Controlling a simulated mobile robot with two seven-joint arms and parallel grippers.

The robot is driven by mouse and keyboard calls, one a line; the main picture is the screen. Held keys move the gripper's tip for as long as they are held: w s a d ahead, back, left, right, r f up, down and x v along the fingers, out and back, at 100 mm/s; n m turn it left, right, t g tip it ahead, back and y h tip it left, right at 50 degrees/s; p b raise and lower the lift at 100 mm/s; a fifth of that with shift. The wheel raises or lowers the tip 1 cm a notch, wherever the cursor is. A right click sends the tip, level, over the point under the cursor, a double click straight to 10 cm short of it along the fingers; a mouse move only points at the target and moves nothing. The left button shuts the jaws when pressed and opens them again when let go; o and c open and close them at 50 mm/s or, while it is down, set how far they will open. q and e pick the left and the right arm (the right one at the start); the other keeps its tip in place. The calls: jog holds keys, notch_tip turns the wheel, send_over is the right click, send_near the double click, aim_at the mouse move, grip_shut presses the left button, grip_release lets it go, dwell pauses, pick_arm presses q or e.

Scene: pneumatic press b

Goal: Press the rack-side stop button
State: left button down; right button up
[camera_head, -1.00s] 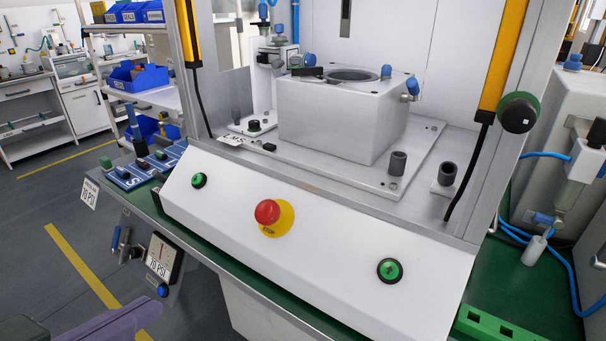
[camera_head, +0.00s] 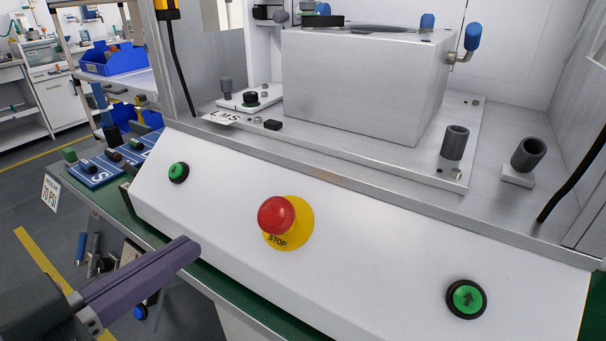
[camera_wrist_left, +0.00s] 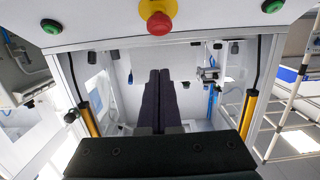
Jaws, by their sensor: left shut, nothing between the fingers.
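The red mushroom button (camera_head: 276,215) on a yellow disc marked STOP (camera_head: 290,237) sits in the middle of the sloped white panel. The red button also shows at the top of the left wrist view (camera_wrist_left: 159,23). A green button (camera_head: 178,172) is at the panel's left, on the rack side, and a green arrow button (camera_head: 466,299) is at its right. My left gripper (camera_head: 190,249) is shut and empty, its purple fingers left of and below the red button, apart from it. Its dark fingers show in the left wrist view (camera_wrist_left: 160,75). My right gripper is not in view.
A shelf rack with a blue bin (camera_head: 112,59) stands at the back left. Blue labelled trays (camera_head: 100,170) lie left of the panel.

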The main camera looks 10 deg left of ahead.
pick_arm(q)
jog(key=b, duration=0.2)
send_near(276, 207)
jog(key=w+d+r, duration=0.1)
jog(key=w+r, duration=0.1)
jog(key=w, duration=0.2)
jog(key=shift+w+d+f+b, duration=0.25)
jog(key=shift+w+f, duration=0.1)
jog(key=shift+f, duration=0.3)
jog(key=shift+w+d+f+b, duration=0.25)
jog(key=shift+w+d+f, duration=0.05)
jog(key=shift+f, duration=0.35)
